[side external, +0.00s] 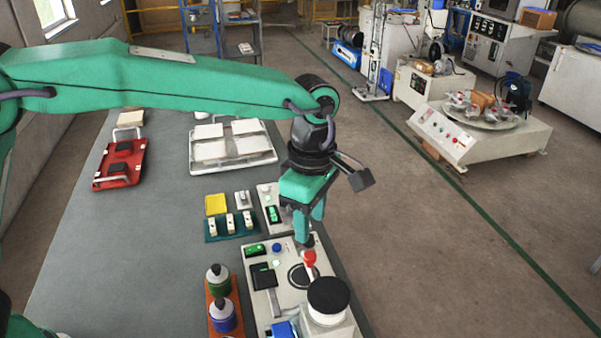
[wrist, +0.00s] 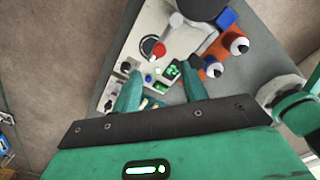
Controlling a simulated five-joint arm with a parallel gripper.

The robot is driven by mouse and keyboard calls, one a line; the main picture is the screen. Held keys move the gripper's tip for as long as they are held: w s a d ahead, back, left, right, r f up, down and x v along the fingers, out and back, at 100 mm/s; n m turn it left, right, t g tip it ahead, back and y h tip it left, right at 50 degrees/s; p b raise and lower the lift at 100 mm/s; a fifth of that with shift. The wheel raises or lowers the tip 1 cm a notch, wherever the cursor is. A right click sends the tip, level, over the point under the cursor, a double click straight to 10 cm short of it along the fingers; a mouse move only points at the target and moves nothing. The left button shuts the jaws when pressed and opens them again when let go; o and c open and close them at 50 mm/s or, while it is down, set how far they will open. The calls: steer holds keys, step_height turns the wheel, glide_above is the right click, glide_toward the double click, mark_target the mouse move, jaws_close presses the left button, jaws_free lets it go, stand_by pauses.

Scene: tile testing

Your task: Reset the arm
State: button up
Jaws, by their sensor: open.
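My gripper (side external: 309,212) hangs from my green arm over the back part of a light control panel (side external: 318,253). It is open, its two fingers pointing down with nothing between them. In the wrist view the open fingers (wrist: 160,88) frame part of the panel, with small green-lit displays (wrist: 168,71) beyond the tips. A lever with a red knob (side external: 309,258) stands on the panel just below and in front of the fingers in the side view. The red knob (wrist: 158,49) also shows in the wrist view, apart from the fingers.
A black-topped cylinder (side external: 328,296) stands at the panel's front. An orange rack (side external: 212,318) with bottles is to its left. A white tray of tiles (side external: 232,148) and a red tray (side external: 121,165) lie farther back on the grey table (side external: 130,240), which has clear room at left.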

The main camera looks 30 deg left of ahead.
steer(key=s+a+r+m+t, duration=0.1)
steer(key=s+a+r+m, duration=0.15)
steer(key=a, duration=0.35)
steer(key=s+a+r+m+t+h, duration=0.1)
steer(key=a+r+m, duration=0.2)
steer(key=a, duration=0.3)
steer(key=s+a+r+m+t, duration=0.1)
steer(key=s+a+r+m, duration=0.15)
steer(key=a, duration=0.35)
steer(key=s+a+f+m+t+y, duration=0.1)
steer(key=s+a+f+m+t, duration=0.1)
steer(key=s+a+m, duration=0.8)
steer(key=shift+s+a+f+t, duration=0.3)
steer(key=shift+s+a+f, duration=0.55)
steer(key=shift+s, duration=0.3)
steer(key=shift+o, duration=0.4)
steer(key=shift+w+r, duration=0.1)
steer(key=shift+r, duration=0.05)
